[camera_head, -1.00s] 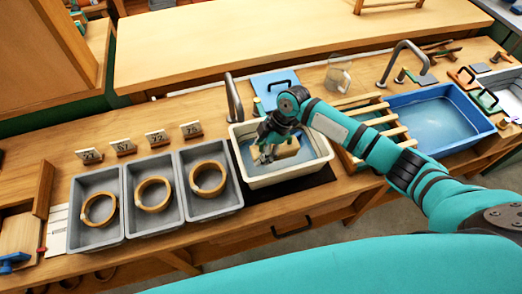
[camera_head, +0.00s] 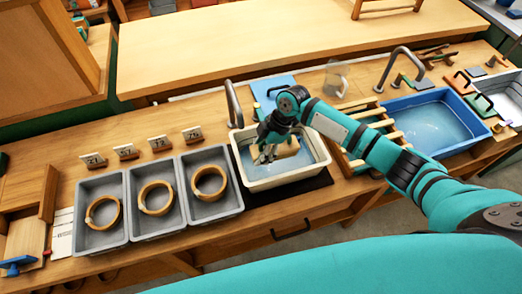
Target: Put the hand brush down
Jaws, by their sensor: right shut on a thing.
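My right gripper (camera_head: 265,150) reaches down into the white basin (camera_head: 322,154) of water in the middle of the bench. It is shut on a light wooden piece, which I take to be the hand brush (camera_head: 287,148). The brush is over or in the water inside the basin walls; I cannot tell whether it touches the bottom. The fingers and part of the brush are hard to make out behind the gripper's own body. My left gripper is not in view.
Three grey trays, each with a wooden ring (camera_head: 209,184), stand left of the basin with number cards (camera_head: 159,143) behind. A slatted wooden rack (camera_head: 356,160) and a blue basin (camera_head: 484,127) are to the right. A tap (camera_head: 233,104) rises behind the white basin.

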